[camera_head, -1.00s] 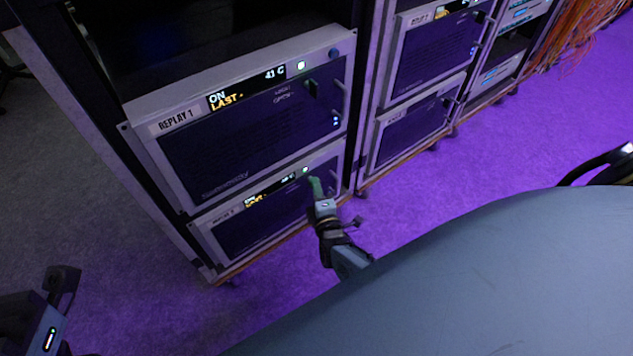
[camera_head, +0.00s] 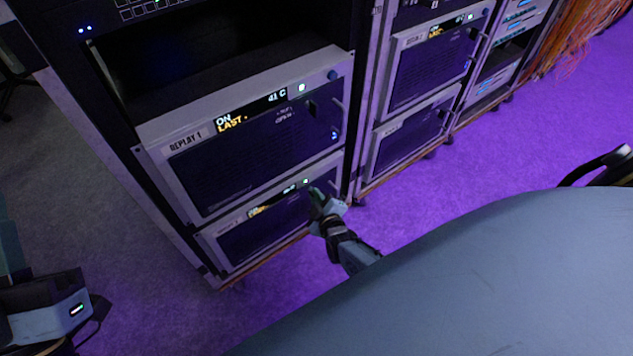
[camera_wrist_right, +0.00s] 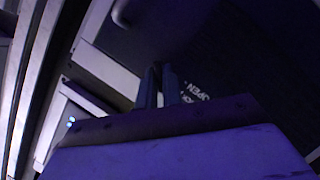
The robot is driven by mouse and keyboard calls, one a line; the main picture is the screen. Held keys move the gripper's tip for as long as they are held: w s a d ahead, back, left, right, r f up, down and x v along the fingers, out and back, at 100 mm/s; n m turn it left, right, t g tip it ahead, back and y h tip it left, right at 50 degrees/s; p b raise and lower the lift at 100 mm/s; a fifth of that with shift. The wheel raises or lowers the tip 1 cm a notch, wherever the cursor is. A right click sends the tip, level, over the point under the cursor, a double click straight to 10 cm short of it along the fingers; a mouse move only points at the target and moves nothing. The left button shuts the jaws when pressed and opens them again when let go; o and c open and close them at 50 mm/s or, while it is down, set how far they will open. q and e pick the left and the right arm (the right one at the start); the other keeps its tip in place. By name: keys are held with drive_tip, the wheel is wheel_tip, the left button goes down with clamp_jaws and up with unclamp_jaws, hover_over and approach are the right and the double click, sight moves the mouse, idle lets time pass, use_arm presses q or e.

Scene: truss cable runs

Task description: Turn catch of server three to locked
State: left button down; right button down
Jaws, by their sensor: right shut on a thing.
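My right gripper (camera_head: 317,195) is at the front of the lower server (camera_head: 262,236) in the near rack, right of its lit display. The server's label is too small to read. In the right wrist view, the fingers (camera_wrist_right: 161,82) are shut on a small dark catch (camera_wrist_right: 156,68), mostly hidden between them. White lettering (camera_wrist_right: 198,92) beside it includes "OPEN"; the other word is partly covered. I cannot tell the catch's angle. My left arm's end (camera_head: 55,308) is at the lower left of the head view; its jaws cannot be made out.
The server labelled REPLAY 1 (camera_head: 250,150) sits directly above, with its own dark catch (camera_head: 313,108) and a handle at its right edge. A second rack (camera_head: 420,75) stands to the right. Orange cables (camera_head: 575,40) hang farther back. Purple-lit floor is open in front.

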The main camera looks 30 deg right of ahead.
use_arm(q)
drive_tip(key=shift+w+d+f+g+p, duration=0.15)
drive_tip(key=shift+w+f+g+p, duration=0.35)
drive_tip(key=shift+g, duration=0.4)
use_arm(e)
drive_tip(key=shift+w+d+r+m+g+y, duration=0.1)
drive_tip(key=shift+m+g+y, duration=0.15)
drive_tip(key=shift+m+y, duration=1.1)
drive_tip(key=shift+d+r+m+g+y, duration=0.1)
drive_tip(key=shift+m+g+y, duration=0.15)
drive_tip(key=shift+m+y, duration=1.05)
drive_tip(key=shift+m+h, duration=0.45)
drive_tip(key=shift+m, duration=0.2)
drive_tip(key=c, duration=1.6)
unclamp_jaws()
drive_tip(key=shift+o, duration=0.2)
drive_tip(key=shift+f, duration=0.1)
